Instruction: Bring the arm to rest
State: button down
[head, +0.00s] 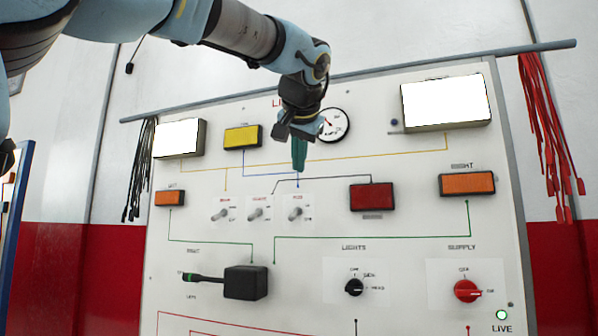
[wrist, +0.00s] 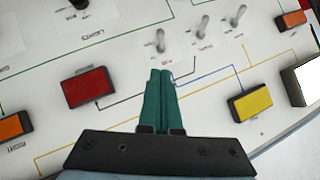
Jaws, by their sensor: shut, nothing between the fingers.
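My gripper (head: 299,168) is shut and empty, its green fingers together, in front of the upper middle of the white trainer panel (head: 310,222). In the wrist view the closed fingers (wrist: 160,76) point towards the toggle switches (wrist: 198,33). They look apart from the panel, though the gap is hard to judge. My arm reaches in from the upper left of the head view. My gripper hides part of the round gauge (head: 333,125).
The panel carries lit white lamps (head: 448,102), a yellow lamp (head: 243,136), a red lamp (head: 372,197), orange lamps (head: 467,184), a black stalk lever (head: 245,283) and rotary knobs (head: 467,290). Black leads (head: 141,170) and red leads (head: 543,130) hang at the sides.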

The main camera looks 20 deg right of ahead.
jog(key=shift+s, duration=0.1)
dwell(0.5)
jog(key=w+a+f+n+g+y+p, duration=0.1)
jog(key=w+a+f+g, duration=0.1)
jog(key=a+f, duration=0.5)
jog(key=w+a+f+n+g+y+p, duration=0.1)
jog(key=w+a+f, duration=0.2)
jog(key=f, duration=0.9)
jog(key=w+a+f+n+g+y+p, duration=0.1)
jog(key=w+a+f+g, duration=0.1)
jog(key=a+f, duration=0.5)
jog(key=s+a+f+n+g, duration=0.1)
jog(key=s+a+f+n, duration=0.1)
jog(key=s+a+f, duration=0.2)
jog(key=s+a+f+n+g+p, duration=0.1)
jog(key=s+a+f, duration=0.3)
jog(key=f, duration=0.6)
jog(key=s+a+f+n+g+y+p, duration=0.1)
jog(key=s+a+f+n+g, duration=0.1)
jog(key=a+f, duration=0.5)
jog(key=s+n, duration=0.1)
jog(key=s, duration=0.1)
jog(key=shift+s, duration=0.35)
jog(key=c, duration=1.6)
grip_release()
